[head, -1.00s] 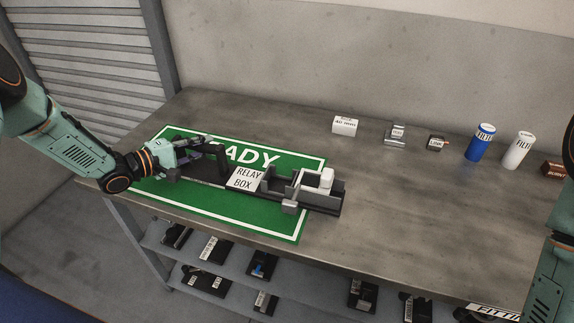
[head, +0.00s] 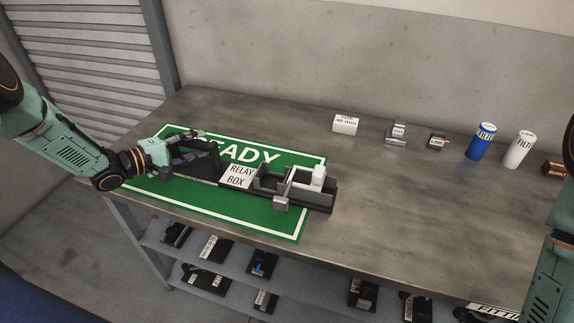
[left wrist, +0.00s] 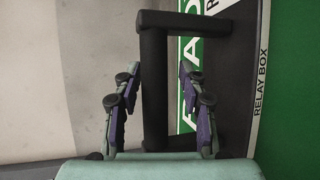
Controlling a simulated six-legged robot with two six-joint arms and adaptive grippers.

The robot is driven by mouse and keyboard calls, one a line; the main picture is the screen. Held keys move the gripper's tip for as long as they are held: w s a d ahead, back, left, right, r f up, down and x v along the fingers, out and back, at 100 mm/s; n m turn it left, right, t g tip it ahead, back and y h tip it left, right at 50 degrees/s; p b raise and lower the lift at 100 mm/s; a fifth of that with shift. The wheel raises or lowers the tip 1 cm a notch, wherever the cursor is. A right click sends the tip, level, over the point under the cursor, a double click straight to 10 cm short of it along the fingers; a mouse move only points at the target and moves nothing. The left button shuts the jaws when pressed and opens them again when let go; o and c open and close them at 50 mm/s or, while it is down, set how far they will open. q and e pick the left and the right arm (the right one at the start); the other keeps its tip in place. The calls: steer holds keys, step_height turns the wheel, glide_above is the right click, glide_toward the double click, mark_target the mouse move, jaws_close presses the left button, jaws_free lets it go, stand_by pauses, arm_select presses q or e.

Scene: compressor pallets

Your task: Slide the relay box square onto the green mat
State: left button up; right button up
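The relay box (head: 237,174) is a long dark tray with a white label, open compartments holding grey and white parts, and a dark handle at its left end. It lies on the green mat (head: 255,219), roughly along its length; its right end reaches past the mat's right edge onto the bench. My left gripper (head: 196,146) is at the handle. In the left wrist view its fingers (left wrist: 157,85) straddle the handle bar (left wrist: 153,95); small gaps show, but the box moves with the gripper. The gripper and handle cover part of the lettering. My right gripper is out of view.
On the bench (head: 420,215), a white box (head: 345,124), small labelled parts, a blue filter (head: 480,142) and a white filter (head: 519,149) stand toward the back right. Shelves below hold several dark parts.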

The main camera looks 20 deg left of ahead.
arm_select(q)
steer(key=shift+o, duration=0.3)
steer(key=shift+d+r, duration=0.1)
steer(key=shift+r, duration=0.1)
steer(key=shift+s+a+r, duration=0.1)
steer(key=shift+s+a, duration=0.3)
steer(key=shift+s, duration=0.05)
steer(key=v, duration=0.5)
steer(key=shift+d+r, duration=0.1)
steer(key=shift+s+a+r, duration=0.1)
steer(key=shift+s+a, duration=0.25)
steer(key=shift+s, duration=0.3)
steer(key=shift+s, duration=0.1)
